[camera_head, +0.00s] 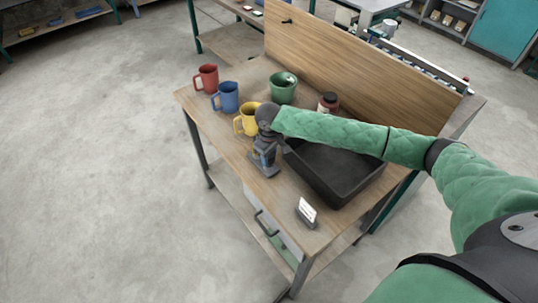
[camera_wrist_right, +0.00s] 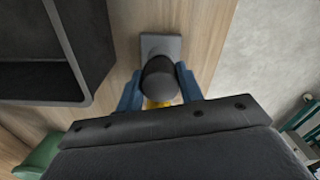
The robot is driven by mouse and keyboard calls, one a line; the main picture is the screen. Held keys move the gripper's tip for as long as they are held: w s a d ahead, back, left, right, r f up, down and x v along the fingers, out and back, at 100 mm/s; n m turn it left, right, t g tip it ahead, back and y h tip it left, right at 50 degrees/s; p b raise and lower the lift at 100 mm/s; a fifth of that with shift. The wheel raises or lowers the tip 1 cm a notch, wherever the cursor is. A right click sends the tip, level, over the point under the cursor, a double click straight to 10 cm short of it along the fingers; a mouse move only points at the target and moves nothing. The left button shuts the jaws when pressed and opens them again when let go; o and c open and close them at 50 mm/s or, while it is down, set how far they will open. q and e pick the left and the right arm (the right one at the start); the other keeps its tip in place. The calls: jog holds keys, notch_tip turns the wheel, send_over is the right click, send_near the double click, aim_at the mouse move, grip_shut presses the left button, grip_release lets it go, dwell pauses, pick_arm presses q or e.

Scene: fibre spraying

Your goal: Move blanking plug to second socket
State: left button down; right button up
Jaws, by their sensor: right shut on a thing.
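My right gripper (camera_head: 263,166) points down over the table's front part, left of the black tray. In the right wrist view its two blue fingers (camera_wrist_right: 159,88) stand either side of a dark round-topped piece (camera_wrist_right: 158,76), which looks like the blanking plug, and the gripper is shut on it. A yellow part (camera_wrist_right: 157,103) shows just below the dark top. A grey square block (camera_wrist_right: 160,45) lies beyond the plug; I cannot tell if they touch. I cannot make out a separate second socket. My left gripper is not in view.
The wooden table (camera_head: 230,139) holds a deep black tray (camera_head: 337,176), red (camera_head: 206,77), blue (camera_head: 227,97) and yellow (camera_head: 245,121) mugs, a green pot (camera_head: 283,88) and a jar (camera_head: 328,103). A small sign (camera_head: 307,211) stands near the front edge. A wooden back panel (camera_head: 350,62) rises behind.

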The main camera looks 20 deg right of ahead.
jog(key=shift+f, duration=0.65)
jog(key=o, duration=1.1)
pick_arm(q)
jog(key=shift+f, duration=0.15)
pick_arm(e)
jog(key=shift+r+b, duration=0.3)
jog(key=shift+b, duration=0.1)
notch_tip(320, 180, up, 6)
jog(key=b, duration=0.2)
jog(key=shift+f+b, duration=0.1)
jog(key=shift+b, duration=0.3)
jog(key=shift+r, duration=0.65)
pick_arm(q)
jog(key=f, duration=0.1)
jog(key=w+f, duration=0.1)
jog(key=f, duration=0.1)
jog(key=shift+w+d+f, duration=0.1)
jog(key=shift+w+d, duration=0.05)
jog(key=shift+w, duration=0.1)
